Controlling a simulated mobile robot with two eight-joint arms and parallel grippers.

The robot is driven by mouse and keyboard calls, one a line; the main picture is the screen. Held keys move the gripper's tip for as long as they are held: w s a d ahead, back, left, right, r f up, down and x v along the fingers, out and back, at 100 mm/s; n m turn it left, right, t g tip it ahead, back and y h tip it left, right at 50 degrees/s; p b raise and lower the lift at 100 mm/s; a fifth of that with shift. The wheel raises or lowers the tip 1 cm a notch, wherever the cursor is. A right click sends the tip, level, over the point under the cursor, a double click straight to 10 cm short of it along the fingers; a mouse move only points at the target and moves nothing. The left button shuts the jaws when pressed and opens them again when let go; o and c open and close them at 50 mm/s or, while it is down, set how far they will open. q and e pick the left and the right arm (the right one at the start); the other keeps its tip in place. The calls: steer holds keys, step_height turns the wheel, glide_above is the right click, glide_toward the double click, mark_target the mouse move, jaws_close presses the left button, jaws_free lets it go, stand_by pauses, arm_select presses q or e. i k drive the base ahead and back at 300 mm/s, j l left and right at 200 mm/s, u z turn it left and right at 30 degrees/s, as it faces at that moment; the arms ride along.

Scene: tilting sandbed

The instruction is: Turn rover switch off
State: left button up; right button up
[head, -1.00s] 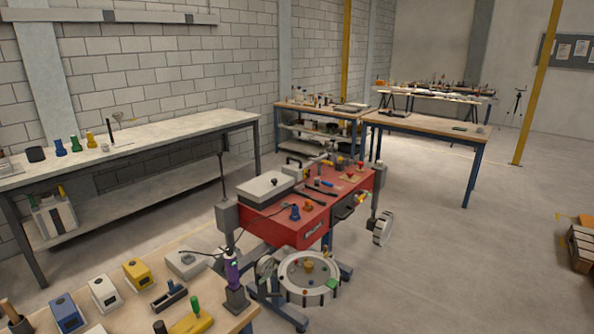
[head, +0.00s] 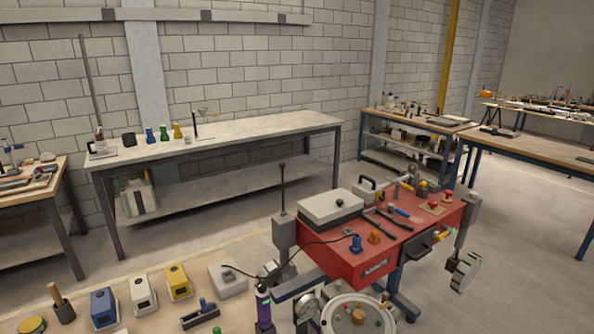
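No part labelled as a rover switch can be made out at this size. A red box-shaped unit (head: 345,262) on a blue-grey frame stands at lower centre right in the head view. Its top carries a grey lidded case (head: 330,207), a blue knob-like part (head: 356,244), an orange part (head: 374,237) and small red parts (head: 447,195) on a pale plate. I cannot tell whether any of these is the switch. Neither of my grippers is in view.
A wooden bench at lower left holds several blocks, including a blue one (head: 104,307) and a yellow one (head: 178,282). A purple device (head: 263,307) and a round drum (head: 358,318) stand in front of the red unit.

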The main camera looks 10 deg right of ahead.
mark_target(433, 204)
steer(key=i+l, duration=0.2)
steer(key=l, duration=0.15)
steer(key=i+l+u, duration=0.1)
steer(key=l, duration=0.3)
steer(key=i+l+u, duration=0.1)
steer(key=i+l, duration=0.35)
steer(key=l, duration=0.35)
steer(key=i+l+u, duration=0.1)
steer(key=l, duration=0.3)
steer(key=i+l, duration=0.25)
steer(key=l, duration=0.15)
steer(key=i+l+u, duration=0.15)
steer(key=l, duration=0.25)
steer(key=i+l, duration=0.1)
steer(key=l, duration=0.35)
